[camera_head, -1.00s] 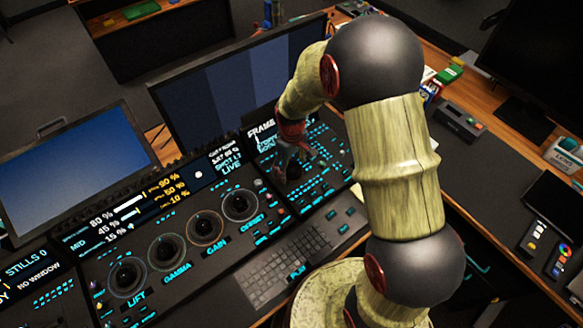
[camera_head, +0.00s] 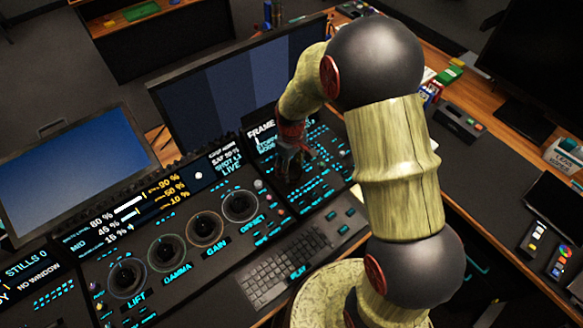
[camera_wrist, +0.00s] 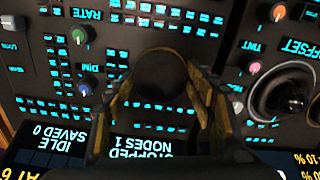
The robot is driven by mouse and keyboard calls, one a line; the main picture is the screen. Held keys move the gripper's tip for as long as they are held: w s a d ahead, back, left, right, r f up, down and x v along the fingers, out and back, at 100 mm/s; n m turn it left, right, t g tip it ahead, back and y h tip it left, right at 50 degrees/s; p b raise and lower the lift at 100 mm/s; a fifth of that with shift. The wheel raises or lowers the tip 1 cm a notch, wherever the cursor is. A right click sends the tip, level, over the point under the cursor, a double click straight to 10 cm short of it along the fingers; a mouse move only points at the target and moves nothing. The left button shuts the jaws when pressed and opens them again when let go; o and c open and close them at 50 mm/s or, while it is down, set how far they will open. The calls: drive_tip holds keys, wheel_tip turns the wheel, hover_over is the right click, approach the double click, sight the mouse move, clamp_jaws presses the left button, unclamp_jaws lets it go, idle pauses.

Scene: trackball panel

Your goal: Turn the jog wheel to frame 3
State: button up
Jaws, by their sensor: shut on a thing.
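The jog wheel (camera_wrist: 165,75) is a dark round knob on the black console, seen from above in the wrist view. My gripper (camera_wrist: 163,90) has one yellowish finger on each side of it and is shut on it. In the head view my gripper (camera_head: 293,160) points down at the right part of the console and mostly hides the wheel. A small display (camera_head: 262,136) beside it reads "FRAME" at the top. Its number is hidden or too small to read. In the wrist view part of a display (camera_wrist: 152,148) shows upside-down text, "STOPPED" and "NODES 1".
Small knobs labelled RATE (camera_wrist: 80,35) and DIM (camera_wrist: 84,86) and lit buttons surround the wheel. The OFFSET trackball (camera_wrist: 285,93) lies to the right in the wrist view. A large monitor (camera_head: 215,85) stands close behind my gripper. A keyboard (camera_head: 285,262) lies in front.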

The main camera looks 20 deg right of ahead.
sight(292, 170)
drive_tip(key=m+p, duration=0.3)
drive_tip(key=m, duration=0.2)
drive_tip(key=shift+r+m, duration=0.1)
drive_tip(key=shift+m, duration=0.3)
drive_tip(key=m+p, duration=0.2)
drive_tip(key=m, duration=0.4)
drive_tip(key=shift+p, duration=0.4)
drive_tip(key=o, duration=1.2)
drive_tip(key=shift+c, duration=0.2)
wheel_tip(292, 170, up, 12)
